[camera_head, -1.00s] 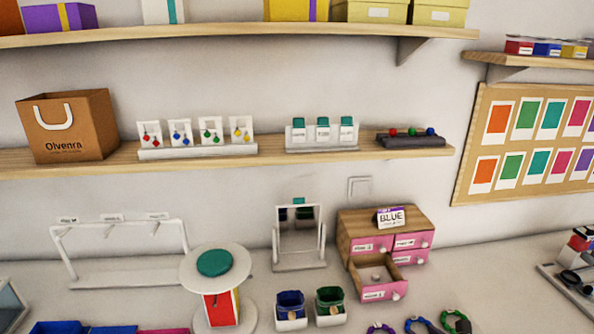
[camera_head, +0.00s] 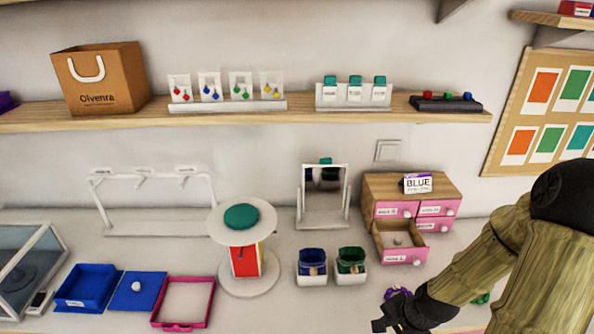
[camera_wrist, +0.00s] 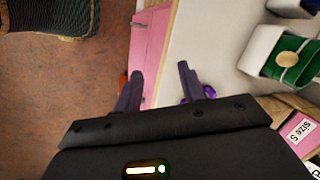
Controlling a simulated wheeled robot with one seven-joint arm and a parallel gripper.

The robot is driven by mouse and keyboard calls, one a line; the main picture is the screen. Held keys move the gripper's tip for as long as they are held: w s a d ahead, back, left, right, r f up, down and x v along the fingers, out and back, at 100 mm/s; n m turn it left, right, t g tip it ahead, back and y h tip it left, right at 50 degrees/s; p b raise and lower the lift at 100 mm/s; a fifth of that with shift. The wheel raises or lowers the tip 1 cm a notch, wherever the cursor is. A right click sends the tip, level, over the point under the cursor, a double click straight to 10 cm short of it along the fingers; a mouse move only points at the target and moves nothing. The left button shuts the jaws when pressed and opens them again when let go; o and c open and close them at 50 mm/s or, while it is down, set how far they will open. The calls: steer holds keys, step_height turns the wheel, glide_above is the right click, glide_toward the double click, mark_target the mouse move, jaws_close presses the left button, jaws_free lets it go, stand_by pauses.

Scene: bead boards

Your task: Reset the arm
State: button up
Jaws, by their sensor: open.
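My gripper (camera_wrist: 160,88) is open in the wrist view, with nothing visible between its two dark fingers. In the head view my gripper (camera_head: 392,318) is at the lower right, above the front part of the table, at the end of my arm. A purple bead ring (camera_head: 398,293) lies just behind it, and a bit of purple (camera_wrist: 208,95) shows beside the right finger in the wrist view. My arm hides much of the table's right side.
A small drawer cabinet (camera_head: 440,185) has its lower left drawer (camera_head: 402,257) pulled out. White cups (camera_head: 312,279) with blue and green pouches stand left of it. A round stand (camera_head: 241,235), a pink tray (camera_head: 183,325) and blue trays (camera_head: 88,283) are further left. A shelf (camera_head: 200,112) runs above.

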steer(key=s+a+r+n+h, duration=0.1)
steer(key=a+r+n, duration=0.2)
steer(key=r+n, duration=0.3)
steer(key=s+a+r+n+h, duration=0.1)
steer(key=s+a+r+n, duration=0.1)
steer(key=r+n, duration=0.4)
steer(key=shift+a+r, duration=0.35)
steer(key=shift+a, duration=0.45)
steer(key=shift+w, duration=0.25)
steer(key=shift+c, duration=0.5)
